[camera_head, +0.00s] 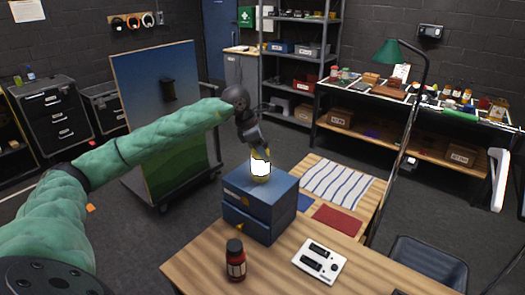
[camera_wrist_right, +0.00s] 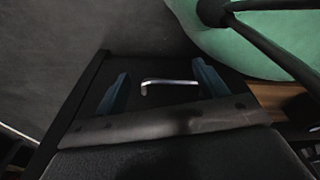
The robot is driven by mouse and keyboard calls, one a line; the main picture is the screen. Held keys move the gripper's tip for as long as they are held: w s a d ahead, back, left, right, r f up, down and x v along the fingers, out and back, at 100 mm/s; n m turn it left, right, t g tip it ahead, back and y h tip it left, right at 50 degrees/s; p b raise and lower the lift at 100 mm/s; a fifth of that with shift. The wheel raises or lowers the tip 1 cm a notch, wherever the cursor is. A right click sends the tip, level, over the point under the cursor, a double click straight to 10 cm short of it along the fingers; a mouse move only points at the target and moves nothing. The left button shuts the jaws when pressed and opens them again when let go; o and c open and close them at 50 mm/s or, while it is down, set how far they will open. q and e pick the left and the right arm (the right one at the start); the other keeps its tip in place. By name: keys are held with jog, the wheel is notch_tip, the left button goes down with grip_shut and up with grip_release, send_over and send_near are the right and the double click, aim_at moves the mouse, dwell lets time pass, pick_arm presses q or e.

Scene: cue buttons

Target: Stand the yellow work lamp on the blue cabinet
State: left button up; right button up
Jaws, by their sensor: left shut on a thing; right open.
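The yellow work lamp (camera_head: 260,170), its face glowing white, is upright over the middle of the blue cabinet's top in the head view. The blue cabinet (camera_head: 246,207) is a small two-drawer box on the wooden table. I cannot tell whether the lamp's base touches the cabinet or hangs just above it. My left gripper (camera_head: 263,151) reaches down from above and is shut on the lamp's top, hiding part of it. My right gripper (camera_wrist_right: 160,88) is open, its two blue fingers apart in the right wrist view, with nothing held between them.
On the wooden table (camera_head: 195,262) stand a dark red bottle (camera_head: 236,260) and a white switch panel (camera_head: 320,261). A red cloth (camera_head: 338,220) and a striped cloth (camera_head: 337,184) lie behind. A green lamp (camera_head: 387,52) stands right.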

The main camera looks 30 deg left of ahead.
pick_arm(q)
jog(key=o, duration=1.4)
pick_arm(e)
jog(key=shift+w+a+r, duration=0.1)
jog(key=shift+w+r, duration=0.05)
jog(key=shift+w, duration=0.15)
pick_arm(q)
jog(key=shift+r, duration=0.15)
pick_arm(e)
jog(key=shift+s+r, duration=0.1)
jog(key=shift+r, duration=0.05)
pick_arm(q)
jog(key=shift+a+r, duration=0.15)
jog(key=shift+r, duration=0.15)
jog(key=p+v, duration=0.1)
jog(key=v, duration=1)
jog(key=shift+p, duration=0.35)
pick_arm(e)
jog(key=shift+s+d+f, duration=0.2)
jog(key=shift+s+f, duration=0.05)
jog(key=shift+s, duration=0.5)
jog(key=shift+s+d+f, duration=0.15)
jog(key=shift+s+f, duration=0.05)
jog(key=shift+s, duration=0.5)
pick_arm(q)
jog(key=shift+r, duration=0.1)
pick_arm(e)
jog(key=shift+s+d, duration=0.1)
jog(key=shift+d, duration=0.05)
